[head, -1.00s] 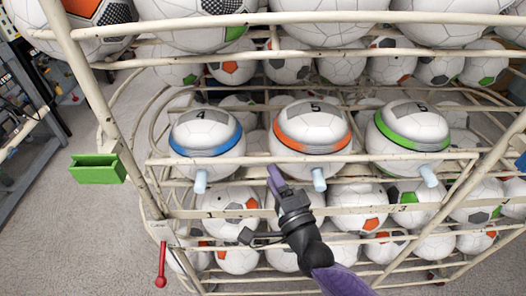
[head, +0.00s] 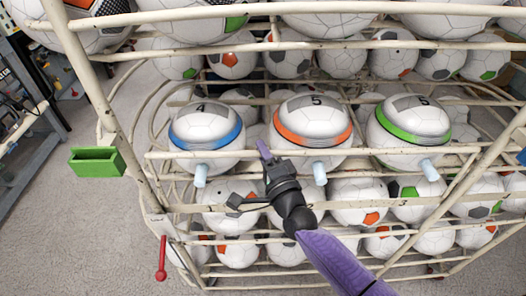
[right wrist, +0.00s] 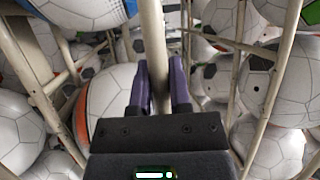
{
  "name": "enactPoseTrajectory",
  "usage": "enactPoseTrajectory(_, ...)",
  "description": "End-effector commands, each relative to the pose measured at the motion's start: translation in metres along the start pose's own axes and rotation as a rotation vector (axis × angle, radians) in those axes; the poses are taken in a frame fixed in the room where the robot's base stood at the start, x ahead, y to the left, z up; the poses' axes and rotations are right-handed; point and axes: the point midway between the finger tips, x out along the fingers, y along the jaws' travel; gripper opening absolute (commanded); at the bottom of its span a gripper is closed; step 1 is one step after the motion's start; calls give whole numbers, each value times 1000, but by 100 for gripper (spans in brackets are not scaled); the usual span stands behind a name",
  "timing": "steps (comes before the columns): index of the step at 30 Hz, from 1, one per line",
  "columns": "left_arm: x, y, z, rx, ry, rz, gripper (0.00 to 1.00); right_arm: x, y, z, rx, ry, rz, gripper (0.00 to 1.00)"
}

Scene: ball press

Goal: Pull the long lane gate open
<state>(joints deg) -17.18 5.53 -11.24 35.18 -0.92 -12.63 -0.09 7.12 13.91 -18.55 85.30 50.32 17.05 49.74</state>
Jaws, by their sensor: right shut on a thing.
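A cream metal rack holds soccer balls in rows. A long cream rail (head: 380,152) crosses in front of three banded balls; I cannot tell for certain that it is the long lane gate. My right gripper (head: 264,152) is at this rail, left of the middle ball. In the right wrist view, its purple fingers (right wrist: 162,88) are shut on a cream bar (right wrist: 154,45) running between them. The black gripper body hides the bar's lower part in that view. My left gripper is not in view.
The blue-banded (head: 206,130), orange-banded (head: 312,125) and green-banded (head: 412,125) balls sit behind the rail, with pale blue pegs below. A green box (head: 97,162) and red lever (head: 162,260) are at the rack's left. Grey floor (head: 70,230) is clear at left.

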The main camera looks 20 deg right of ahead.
Motion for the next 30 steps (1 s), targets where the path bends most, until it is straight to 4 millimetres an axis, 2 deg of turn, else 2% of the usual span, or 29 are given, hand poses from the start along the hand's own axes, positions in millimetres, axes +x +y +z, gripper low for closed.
enactPoseTrajectory(15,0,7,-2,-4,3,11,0,0,1,0,0,0,2,0)
enactPoseTrajectory(30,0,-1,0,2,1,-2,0,0,1,0,0,0,2,0)
